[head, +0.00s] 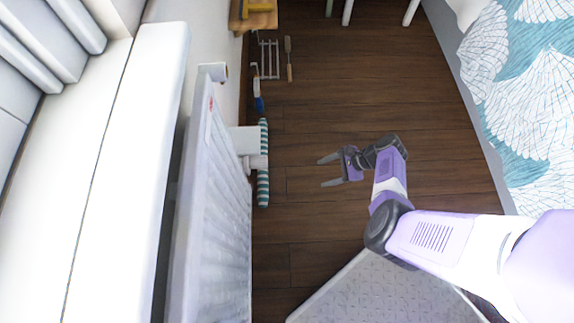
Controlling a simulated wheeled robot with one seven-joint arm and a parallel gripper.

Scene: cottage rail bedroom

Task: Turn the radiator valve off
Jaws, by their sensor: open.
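A white radiator (215,225) stands along the wall at left. A white fitting with a teal-and-white striped bar (263,188) sticks out from its side and looks like the valve with its handle. The bar lies roughly parallel to the radiator's long side. My gripper (327,171) is open and empty, above the wooden floor to the right of the bar. Its two fingers point left toward the bar, with a clear gap between. Nothing touches the fingers.
A white cylinder (214,71) sits by the radiator's far end. Tools, including a brush (289,58), hang or lie near the wall beyond. A bed (520,90) with a teal leaf-patterned cover is at right. Dark wooden floor (350,100) between is clear.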

